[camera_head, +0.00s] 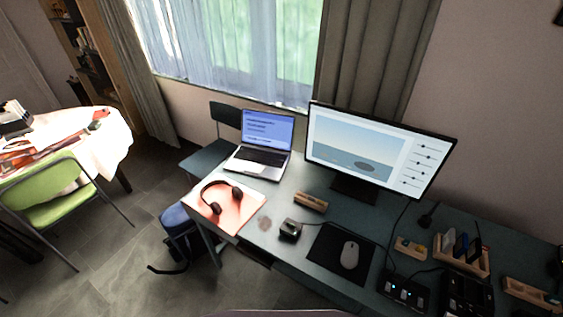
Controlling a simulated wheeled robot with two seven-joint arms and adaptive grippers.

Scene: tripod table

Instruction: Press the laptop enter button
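An open laptop (262,142) with a lit blue screen stands at the far left part of the dark desk. Its keyboard deck (258,160) faces toward me. Single keys, including the enter key, are too small to make out. Neither of my grippers shows in the head view.
The desk (280,200) also bears a large monitor (378,148), headphones (221,196) on a pale red sheet, a mouse (350,254) on a black pad and wooden organizers (462,254). A chair (212,150) stands behind the laptop. A round table (112,150) is at left.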

